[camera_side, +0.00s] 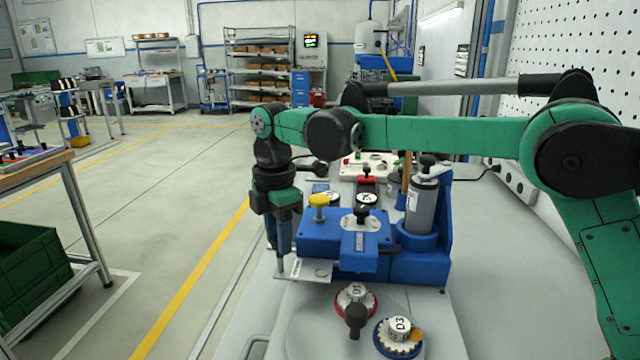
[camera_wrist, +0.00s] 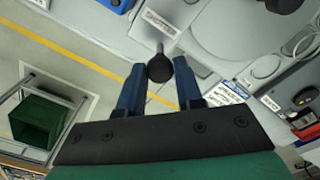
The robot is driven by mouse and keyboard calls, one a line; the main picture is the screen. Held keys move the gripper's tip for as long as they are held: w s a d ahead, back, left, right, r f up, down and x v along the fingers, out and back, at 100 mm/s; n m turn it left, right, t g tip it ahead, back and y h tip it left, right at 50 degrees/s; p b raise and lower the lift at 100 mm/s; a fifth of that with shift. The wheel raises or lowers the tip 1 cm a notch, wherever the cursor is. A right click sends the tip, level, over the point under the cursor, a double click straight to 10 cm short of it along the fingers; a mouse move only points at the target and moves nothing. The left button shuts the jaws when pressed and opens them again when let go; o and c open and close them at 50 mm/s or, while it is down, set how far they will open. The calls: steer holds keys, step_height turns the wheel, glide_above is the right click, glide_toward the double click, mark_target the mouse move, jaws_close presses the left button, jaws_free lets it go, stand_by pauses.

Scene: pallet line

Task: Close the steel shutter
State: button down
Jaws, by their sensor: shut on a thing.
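The steel shutter (camera_side: 304,270) is a flat pale plate with a round mark and a small label. In the side view it sticks out to the left from under the blue fixture (camera_side: 330,230). My gripper (camera_side: 280,258) points down at the plate's left end. In the wrist view my gripper (camera_wrist: 159,70) has its two blue fingers on either side of a dark round knob (camera_wrist: 160,66), shut on it. The labelled plate (camera_wrist: 158,24) lies just beyond the knob. The knob is hidden behind the fingers in the side view.
A yellow knob (camera_side: 319,201) and a grey cylinder (camera_side: 421,205) stand on the fixture. Two dials, D1 (camera_side: 356,298) and D3 (camera_side: 398,336), sit in front. The bench edge is close on the left, with open floor beyond.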

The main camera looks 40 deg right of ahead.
steer(key=shift+s, duration=0.1)
glide_above(319, 275)
steer(key=shift+s, duration=0.1)
stand_by(0.4)
steer(key=c, duration=0.6)
jaws_free()
step_height(319, 275, up, 6)
steer(key=shift+f, duration=0.15)
